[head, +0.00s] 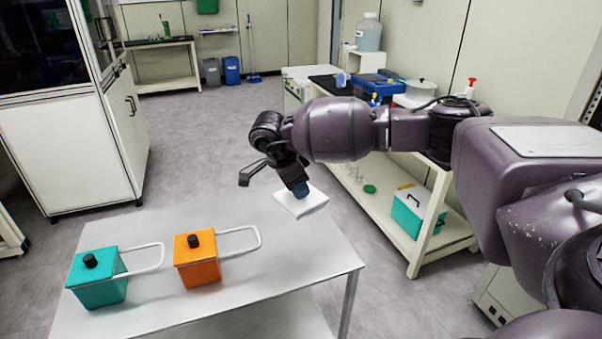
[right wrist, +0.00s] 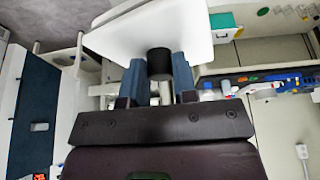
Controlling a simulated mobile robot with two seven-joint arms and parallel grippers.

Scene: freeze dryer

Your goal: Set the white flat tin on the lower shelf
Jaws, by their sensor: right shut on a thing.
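The white flat tin (head: 302,204) is in my right gripper (head: 301,190), held tilted above the far right edge of the grey table. In the right wrist view, the fingers (right wrist: 159,70) are closed on the black knob of the white tin (right wrist: 150,32). A cream lower shelf (head: 385,222) shows under the bench at right, behind my arm. Another lower shelf (head: 275,318) shows under the front table. My left gripper is not in view.
A teal tin (head: 98,290) and an orange tin (head: 198,270), both with wire handles, stand on the grey table (head: 290,255). The right bench's lower shelf holds a teal box (head: 412,215), a green dish (head: 370,189) and glassware. A white cabinet (head: 70,150) stands at left.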

